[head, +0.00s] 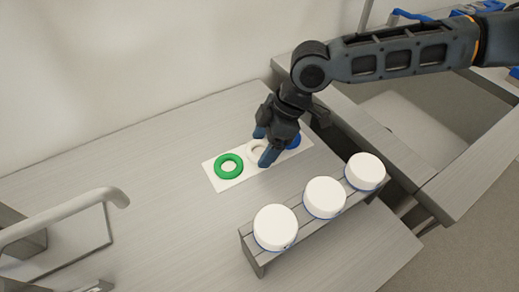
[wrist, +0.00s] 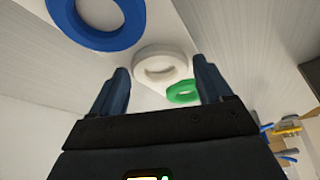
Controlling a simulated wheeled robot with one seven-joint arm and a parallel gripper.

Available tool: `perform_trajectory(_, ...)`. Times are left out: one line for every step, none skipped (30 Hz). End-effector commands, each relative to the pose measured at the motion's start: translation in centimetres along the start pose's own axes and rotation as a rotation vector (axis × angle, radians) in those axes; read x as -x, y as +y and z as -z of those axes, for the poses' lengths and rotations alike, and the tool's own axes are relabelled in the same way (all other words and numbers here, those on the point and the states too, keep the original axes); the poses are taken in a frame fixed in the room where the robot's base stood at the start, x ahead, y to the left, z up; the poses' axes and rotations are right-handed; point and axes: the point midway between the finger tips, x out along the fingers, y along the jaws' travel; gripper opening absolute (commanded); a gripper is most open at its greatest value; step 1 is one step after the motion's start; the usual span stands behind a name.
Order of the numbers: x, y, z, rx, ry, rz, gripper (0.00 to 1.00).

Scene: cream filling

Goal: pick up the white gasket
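The white gasket (wrist: 162,56) is a ring on a white mat between a green gasket (wrist: 183,92) and a blue gasket (wrist: 92,36) in the wrist view. In the head view the white gasket (head: 254,149) is partly hidden by my gripper (head: 263,146), with the green gasket (head: 228,166) on its left and the blue gasket (head: 294,141) on its right. My gripper is open over the white gasket, its blue fingers apart. In the wrist view my gripper (wrist: 160,88) shows nothing clamped between its fingers. I cannot tell whether the fingers touch the white gasket.
The white mat (head: 217,184) lies on a grey table (head: 150,200). Several white-lidded round containers, such as this one (head: 275,227), stand on a raised rack (head: 250,256) in front. The table's left middle is clear.

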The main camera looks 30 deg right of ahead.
Motion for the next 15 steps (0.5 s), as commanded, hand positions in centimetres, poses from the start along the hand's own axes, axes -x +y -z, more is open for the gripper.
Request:
perform_trajectory(0.01,0.0,0.0,0.0,0.0,0.0,0.74)
perform_trajectory(0.02,0.0,0.0,0.0,0.0,0.0,0.71)
perform_trajectory(0.02,0.0,0.0,0.0,0.0,0.0,0.67)
perform_trajectory(0.02,0.0,0.0,0.0,0.0,0.0,0.64)
perform_trajectory(0.02,0.0,0.0,0.0,0.0,0.0,0.61)
perform_trajectory(0.02,0.0,0.0,0.0,0.0,0.0,0.57)
perform_trajectory(0.02,0.0,0.0,0.0,0.0,0.0,0.55)
perform_trajectory(0.02,0.0,0.0,0.0,0.0,0.0,0.52)
perform_trajectory(0.03,0.0,0.0,0.0,0.0,0.0,0.48)
perform_trajectory(0.03,0.0,0.0,0.0,0.0,0.0,0.45)
perform_trajectory(0.03,0.0,0.0,0.0,0.0,0.0,0.42)
perform_trajectory(0.03,0.0,0.0,0.0,0.0,0.0,0.38)
perform_trajectory(0.03,0.0,0.0,0.0,0.0,0.0,0.35)
perform_trajectory(0.03,0.0,0.01,0.0,0.0,0.0,0.35)
perform_trajectory(0.03,0.01,0.01,0.0,0.0,0.0,0.35)
